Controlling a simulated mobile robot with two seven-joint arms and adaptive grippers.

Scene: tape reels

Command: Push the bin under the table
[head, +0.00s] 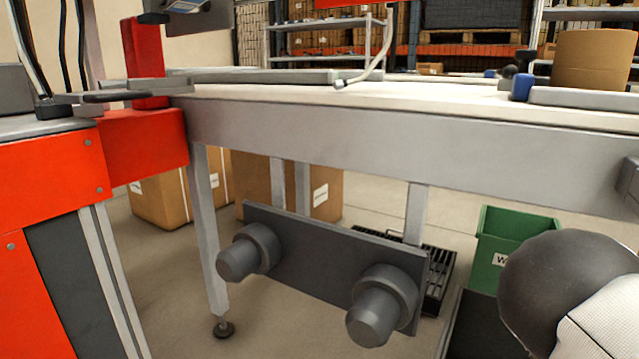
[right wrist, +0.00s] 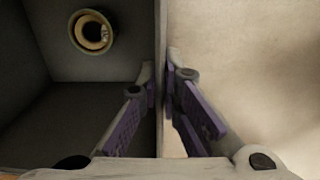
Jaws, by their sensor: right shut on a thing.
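The table (head: 400,130) has a pale top, a grey side beam and grey legs, and crosses the head view. In the right wrist view, a dark grey bin (right wrist: 60,100) fills the left half, with a tape reel (right wrist: 92,33) inside. My right gripper (right wrist: 159,72) is shut on the bin's upright wall, one finger on each side. A dark surface (head: 475,328) with a pale edge shows low in the head view; I cannot tell if it is this bin. My right gripper is hidden from the head view. My left gripper is in neither view.
A green bin (head: 507,232) with a white label stands on the floor behind the table's near beam. A dark panel (head: 325,255) with two round grey housings sits below the table. Cardboard boxes (head: 163,195) and a black slatted crate (head: 437,268) stand farther back.

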